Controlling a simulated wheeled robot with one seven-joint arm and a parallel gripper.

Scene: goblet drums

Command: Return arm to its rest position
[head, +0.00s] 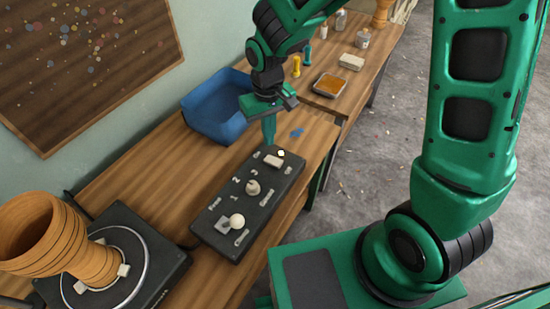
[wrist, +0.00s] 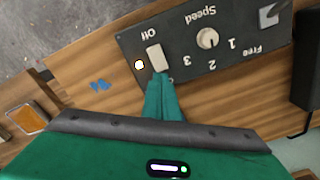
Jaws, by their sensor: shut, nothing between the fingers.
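My gripper (head: 269,128) is shut and empty. Its green fingertips point down just beyond the far end of the black control box (head: 212,220), above the wooden bench. In the wrist view the closed fingertips (wrist: 163,78) appear right by the white rocker switch (wrist: 155,58) marked Off; I cannot tell whether they touch it. A small light (head: 281,153) glows beside the switch. The box also carries a speed knob (head: 252,187) and a round-knobbed lever (head: 236,221) near the Free and Clamp labels.
A blue bin (head: 213,108) stands behind my gripper. An orange-filled tray (head: 330,85) and several small items sit on the far bench. Grey floor is open at right.

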